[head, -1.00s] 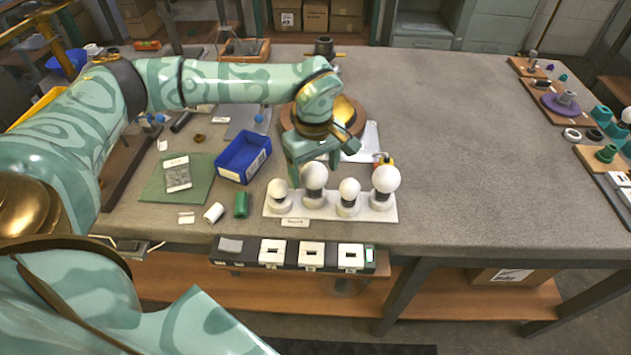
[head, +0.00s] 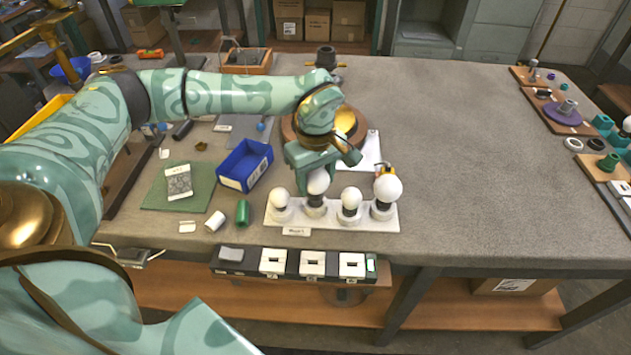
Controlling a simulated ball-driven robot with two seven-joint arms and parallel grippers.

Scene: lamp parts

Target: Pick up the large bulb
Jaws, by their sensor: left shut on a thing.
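A white board (head: 350,226) near the front edge of the table holds a row of white bulbs in round holders. The second bulb from the left (head: 318,182) and the rightmost bulb (head: 388,187) are large; the leftmost (head: 280,198) and third (head: 351,198) are smaller. My left gripper (head: 316,183) points down and is shut on the second bulb, a large one. This bulb is upright and still appears in its holder; its upper part is partly hidden by the fingers. My right gripper is not in view.
A black strip with white switch plates (head: 312,263) lies along the front edge. The table's right middle is clear.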

